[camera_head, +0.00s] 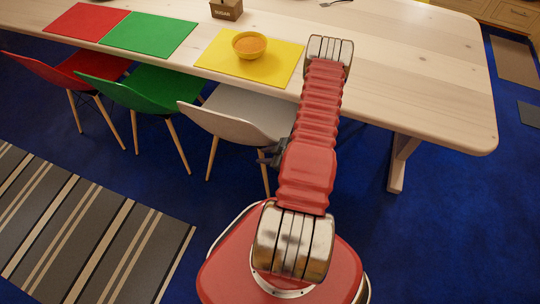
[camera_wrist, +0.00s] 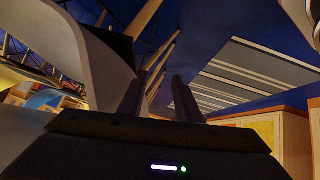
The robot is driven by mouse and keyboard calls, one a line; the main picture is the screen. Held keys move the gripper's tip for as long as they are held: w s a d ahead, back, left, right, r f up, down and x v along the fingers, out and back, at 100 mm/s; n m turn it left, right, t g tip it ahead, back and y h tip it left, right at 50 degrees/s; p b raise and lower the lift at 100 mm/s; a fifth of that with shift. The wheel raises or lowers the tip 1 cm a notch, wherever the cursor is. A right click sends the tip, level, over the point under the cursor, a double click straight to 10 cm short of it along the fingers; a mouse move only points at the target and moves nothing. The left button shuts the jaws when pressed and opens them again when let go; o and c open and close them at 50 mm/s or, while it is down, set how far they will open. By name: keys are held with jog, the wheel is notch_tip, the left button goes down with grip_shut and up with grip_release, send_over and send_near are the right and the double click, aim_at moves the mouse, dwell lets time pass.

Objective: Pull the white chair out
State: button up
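The white chair (camera_head: 238,118) stands at the table's near side, the rightmost of three chairs, its seat partly under the tabletop. Its white shell (camera_wrist: 88,70) fills the left of the wrist view, with wooden legs beyond. My gripper (camera_head: 268,156) is low beside the chair's right side in the head view, partly hidden by my arm. In the wrist view my gripper (camera_wrist: 157,88) shows two dark fingers spread apart, with no object visible between them. The shell's edge runs close to the left finger; I cannot tell whether they touch.
A green chair (camera_head: 152,86) and a red chair (camera_head: 72,70) stand to the left. The wooden table (camera_head: 420,95) carries a yellow mat (camera_head: 220,55) with an orange bowl (camera_head: 249,45). A striped rug (camera_head: 85,230) lies front left. Blue floor between rug and chairs is clear.

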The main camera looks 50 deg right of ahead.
aim_at(260, 156)
jog(key=shift+x, duration=1.7)
jog(key=shift+c, duration=0.3)
grip_shut()
